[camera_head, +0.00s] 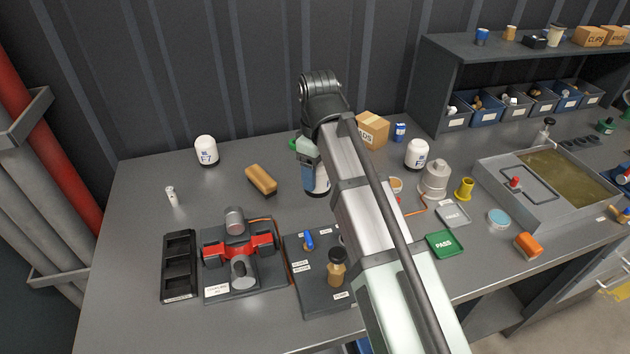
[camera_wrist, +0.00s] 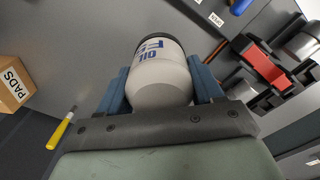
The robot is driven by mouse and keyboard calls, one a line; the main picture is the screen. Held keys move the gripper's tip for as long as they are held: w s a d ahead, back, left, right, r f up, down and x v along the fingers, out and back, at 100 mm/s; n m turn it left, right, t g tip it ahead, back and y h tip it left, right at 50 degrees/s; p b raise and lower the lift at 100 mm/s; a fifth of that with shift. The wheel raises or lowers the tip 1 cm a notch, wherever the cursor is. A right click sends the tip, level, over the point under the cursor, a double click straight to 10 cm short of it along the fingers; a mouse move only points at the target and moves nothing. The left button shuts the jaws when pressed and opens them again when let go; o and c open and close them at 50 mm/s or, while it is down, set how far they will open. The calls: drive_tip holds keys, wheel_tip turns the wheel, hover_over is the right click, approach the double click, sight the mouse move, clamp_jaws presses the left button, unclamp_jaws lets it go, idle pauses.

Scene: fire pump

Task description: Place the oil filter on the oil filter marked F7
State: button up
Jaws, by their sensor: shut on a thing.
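My gripper (camera_wrist: 160,82) is shut on a white oil filter (camera_wrist: 162,86), with a blue finger on each side of it. The filter's blue print reads "OIL" and a partly readable "F" mark. In the head view the held filter (camera_head: 318,181) shows below my wrist, partly hidden by my arm; I cannot tell whether it touches the bench. A white filter marked F7 (camera_head: 206,152) stands upright at the back left of the bench, apart from my gripper. Another white filter (camera_head: 416,154) stands upright right of my arm; its mark is too small to read surely.
A wooden-backed brush (camera_head: 261,180) and a small white bottle (camera_head: 171,196) lie near the F7 filter. A red-clamped fixture (camera_head: 237,252) and black tray (camera_head: 179,265) are in front. A PADS box (camera_head: 372,131) stands behind my arm. The back left bench is mostly clear.

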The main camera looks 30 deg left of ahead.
drive_tip(key=shift+r, duration=0.5)
drive_tip(key=shift+s+a, duration=0.1)
drive_tip(key=shift+s, duration=0.05)
drive_tip(key=s+a+n, duration=0.1)
drive_tip(key=s+a, duration=0.3)
drive_tip(key=a, duration=0.2)
wheel_tip(320, 180, up, 9)
drive_tip(key=n, duration=0.4)
hover_over(204, 139)
drive_tip(key=shift+s+f+n, duration=0.1)
drive_tip(key=shift+f+n, duration=0.45)
drive_tip(key=shift+f, duration=1.9)
drive_tip(key=shift+f+n, duration=0.55)
drive_tip(key=shift+f, duration=1.9)
drive_tip(key=shift+f, duration=0.15)
drive_tip(key=o, duration=1.2)
